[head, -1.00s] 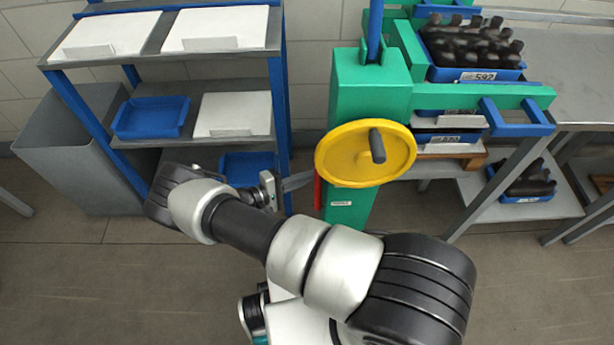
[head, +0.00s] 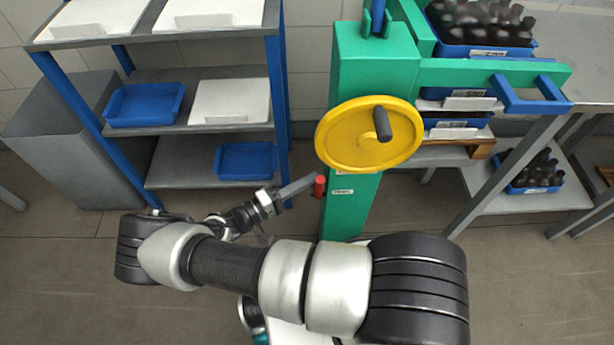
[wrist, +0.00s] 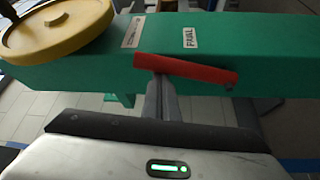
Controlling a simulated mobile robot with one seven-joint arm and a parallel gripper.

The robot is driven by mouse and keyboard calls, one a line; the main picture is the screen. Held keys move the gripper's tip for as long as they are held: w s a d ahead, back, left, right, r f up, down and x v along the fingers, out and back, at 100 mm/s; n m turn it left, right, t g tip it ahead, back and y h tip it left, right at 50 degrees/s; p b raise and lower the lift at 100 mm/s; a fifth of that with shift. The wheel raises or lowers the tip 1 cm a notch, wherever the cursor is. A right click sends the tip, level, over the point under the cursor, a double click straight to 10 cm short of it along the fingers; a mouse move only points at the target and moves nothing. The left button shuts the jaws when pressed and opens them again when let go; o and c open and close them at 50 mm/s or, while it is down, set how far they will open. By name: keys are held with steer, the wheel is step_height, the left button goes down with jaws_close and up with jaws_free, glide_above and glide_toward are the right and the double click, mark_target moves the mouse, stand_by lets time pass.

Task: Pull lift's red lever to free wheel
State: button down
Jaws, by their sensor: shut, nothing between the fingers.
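The red lever (head: 319,187) is on the lower left side of the lift's green post (head: 352,205), below the yellow wheel (head: 368,135). It looks short in the head view, its end tilted out toward me.
A blue-framed shelf (head: 205,76) with blue trays and white boxes stands left, a grey bin (head: 70,140) beside it. Blue crates of dark bottles (head: 482,22) sit on the lift at right, near a steel table (head: 575,60). Floor between shelf and post is clear.

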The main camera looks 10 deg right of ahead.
steer(key=shift+s+a+f+b, duration=0.15)
steer(key=shift+s+f+b, duration=0.15)
steer(key=shift+s, duration=0.45)
steer(key=shift+s+a+f+b, duration=0.15)
steer(key=shift+s+f, duration=0.1)
steer(key=shift+s, duration=0.5)
steer(key=shift+s+f, duration=0.1)
glide_toward(317, 188)
steer(key=w+a, duration=0.3)
steer(key=w, duration=0.1)
steer(key=shift+s+d, duration=0.1)
